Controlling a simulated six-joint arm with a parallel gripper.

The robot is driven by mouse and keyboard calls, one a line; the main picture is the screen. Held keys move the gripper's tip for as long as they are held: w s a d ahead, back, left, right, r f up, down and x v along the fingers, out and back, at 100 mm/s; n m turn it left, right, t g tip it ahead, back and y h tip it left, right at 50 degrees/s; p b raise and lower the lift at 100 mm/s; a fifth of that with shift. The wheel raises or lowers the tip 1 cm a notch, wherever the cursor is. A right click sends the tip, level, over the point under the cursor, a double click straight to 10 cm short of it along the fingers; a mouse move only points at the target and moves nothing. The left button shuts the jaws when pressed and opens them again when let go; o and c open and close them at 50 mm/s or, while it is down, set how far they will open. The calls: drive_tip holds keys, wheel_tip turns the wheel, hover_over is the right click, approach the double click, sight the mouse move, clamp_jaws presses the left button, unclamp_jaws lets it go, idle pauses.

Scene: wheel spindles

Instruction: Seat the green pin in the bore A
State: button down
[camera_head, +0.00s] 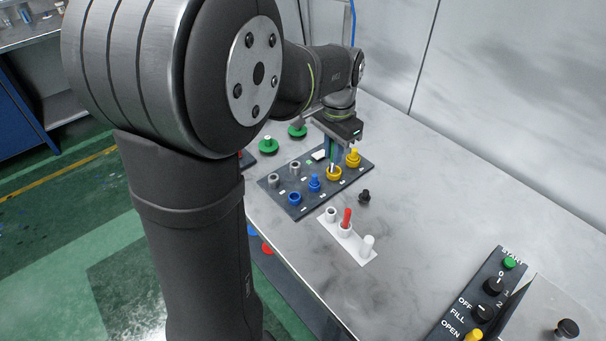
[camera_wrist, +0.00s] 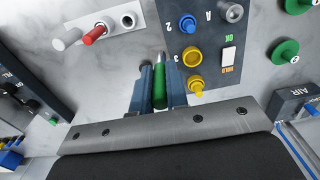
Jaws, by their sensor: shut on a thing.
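The green pin (camera_wrist: 160,90) stands between the two fingers of my gripper (camera_wrist: 162,80), which is shut on it. Its pale narrower tip points away from the wrist. In the head view my gripper (camera_head: 334,148) is over the far part of the dark panel, close to a yellow ring (camera_head: 334,174). The gap between tip and panel is hard to judge. A white block (camera_head: 362,254) holds an open white collar (camera_head: 331,214), also in the wrist view (camera_wrist: 127,20), a red pin (camera_head: 347,217) and a white post (camera_head: 368,243).
The dark panel (camera_head: 265,184) carries grey, blue and yellow fittings. Green knobs (camera_head: 268,145) lie beyond the panel. A control box (camera_head: 457,312) is at the front right. The table's right middle is clear.

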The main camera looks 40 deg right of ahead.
drive_tip(key=shift+n, duration=0.9)
drive_tip(key=shift+w+a+f, duration=0.1)
drive_tip(key=shift+w+f, duration=1.7)
drive_tip(key=shift+w, duration=0.5)
drive_tip(key=shift+w+a+f, duration=0.1)
drive_tip(key=shift+w+f, duration=1.65)
drive_tip(key=shift+w, duration=0.55)
drive_tip(key=shift+w+a+f, duration=0.1)
drive_tip(key=shift+w+f, duration=1.7)
drive_tip(key=shift+w, duration=0.5)
drive_tip(key=shift+f, duration=0.15)
drive_tip(key=c, duration=1.4)
unclamp_jaws()
wheel_tip(320, 180, up, 12)
drive_tip(key=shift+r, duration=0.2)
